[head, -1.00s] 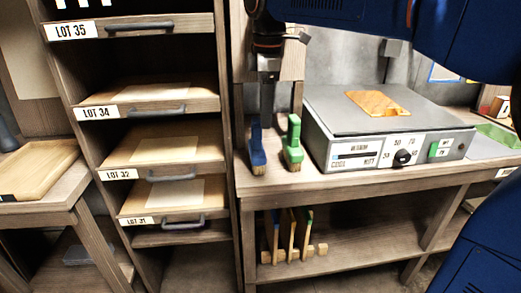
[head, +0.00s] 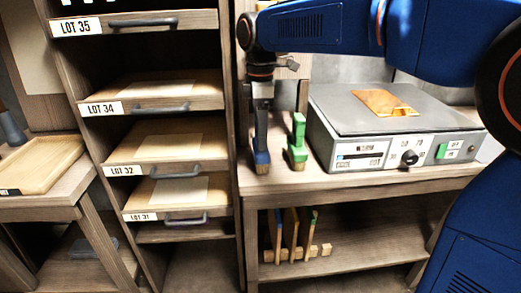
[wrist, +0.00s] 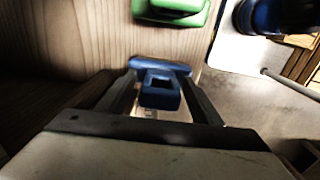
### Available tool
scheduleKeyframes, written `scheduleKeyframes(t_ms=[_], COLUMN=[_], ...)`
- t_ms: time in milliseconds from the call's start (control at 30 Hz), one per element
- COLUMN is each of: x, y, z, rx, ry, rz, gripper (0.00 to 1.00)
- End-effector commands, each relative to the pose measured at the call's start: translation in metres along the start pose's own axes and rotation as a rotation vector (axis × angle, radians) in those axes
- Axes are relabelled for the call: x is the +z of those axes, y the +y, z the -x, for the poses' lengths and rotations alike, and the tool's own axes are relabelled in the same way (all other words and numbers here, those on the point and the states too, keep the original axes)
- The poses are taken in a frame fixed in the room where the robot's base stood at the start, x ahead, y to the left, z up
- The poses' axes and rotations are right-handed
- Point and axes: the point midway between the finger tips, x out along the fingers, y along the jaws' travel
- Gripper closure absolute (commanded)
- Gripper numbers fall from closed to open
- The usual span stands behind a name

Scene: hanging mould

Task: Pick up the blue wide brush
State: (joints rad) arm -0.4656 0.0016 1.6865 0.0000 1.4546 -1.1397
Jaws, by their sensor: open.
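The blue wide brush (head: 261,157) stands upright on the wooden bench at its left end, near the front edge. My gripper (head: 261,138) points straight down over it and hides its upper part in the head view. In the wrist view the blue brush (wrist: 160,92) shows between the two fingers of my gripper (wrist: 163,84). The fingers are apart, one on each side of the handle. I cannot tell whether either finger touches it.
A green brush (head: 297,142) stands close to the right of the blue one. A grey hot-plate box (head: 345,118) with knob and buttons is farther right. A shelf rack (head: 225,150) with labelled drawers stands left.

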Motion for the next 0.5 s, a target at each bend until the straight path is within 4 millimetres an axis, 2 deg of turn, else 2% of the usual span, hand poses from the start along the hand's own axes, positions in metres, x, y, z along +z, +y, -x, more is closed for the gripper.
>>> scheduleKeyframes(t_ms=[300, 333, 500], x=[0.0000, 0.0000, 0.0000], y=[0.0002, 0.0002, 0.0002], z=[-0.0065, -0.0065, -0.0064], rx=[0.001, 0.001, 0.001], ry=[0.001, 0.001, 0.001], rz=[0.000, 0.000, 0.000], gripper=[0.41, 0.43, 0.84])
